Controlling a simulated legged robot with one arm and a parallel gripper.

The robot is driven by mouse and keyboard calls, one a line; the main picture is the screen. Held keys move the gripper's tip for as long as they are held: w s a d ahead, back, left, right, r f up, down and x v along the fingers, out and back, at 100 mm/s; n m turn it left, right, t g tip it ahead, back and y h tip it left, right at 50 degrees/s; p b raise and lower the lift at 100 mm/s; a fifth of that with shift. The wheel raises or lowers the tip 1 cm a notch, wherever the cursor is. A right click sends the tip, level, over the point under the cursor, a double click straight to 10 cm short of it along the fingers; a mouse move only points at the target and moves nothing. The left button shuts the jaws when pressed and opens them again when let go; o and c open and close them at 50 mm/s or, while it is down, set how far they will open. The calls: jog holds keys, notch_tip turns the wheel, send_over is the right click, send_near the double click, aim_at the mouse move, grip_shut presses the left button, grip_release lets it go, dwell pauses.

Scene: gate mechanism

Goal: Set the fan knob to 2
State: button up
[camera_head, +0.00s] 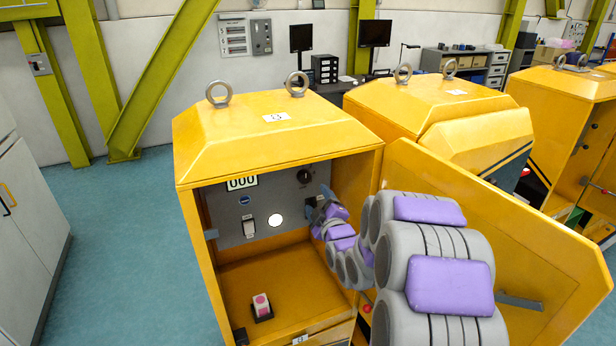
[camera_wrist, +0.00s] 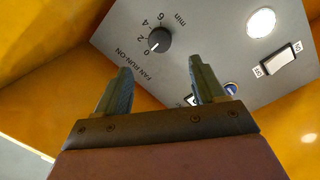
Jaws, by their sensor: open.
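The fan knob (camera_wrist: 160,40) is a round black dial on the grey panel, marked "FAN RUN-ON" with 0, 2, 4, 6 and "min" around it. Its white mark appears to point at 0. In the head view the knob (camera_head: 304,176) is at the panel's upper right. My gripper (camera_wrist: 160,64) is open and empty, its two fingers spread just below the knob in the wrist view and apart from it. In the head view my gripper (camera_head: 319,200) is inside the yellow cabinet, partly hidden by my wrist.
The panel also has a white round light (camera_wrist: 261,22), a rocker switch (camera_wrist: 281,62) and a "000" display (camera_head: 242,183). A pink button box (camera_head: 262,306) is on the cabinet floor. The cabinet's open door (camera_head: 480,215) is to the right, beside my arm.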

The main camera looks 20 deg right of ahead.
aim_at(306, 180)
jog(key=w, duration=0.3)
jog(key=w+d, duration=0.1)
jog(key=w, duration=0.6)
jog(key=shift+w+d+f+b, duration=0.1)
jog(key=shift+w+d+b, duration=0.1)
jog(key=shift+b, duration=0.1)
jog(key=c, duration=1.1)
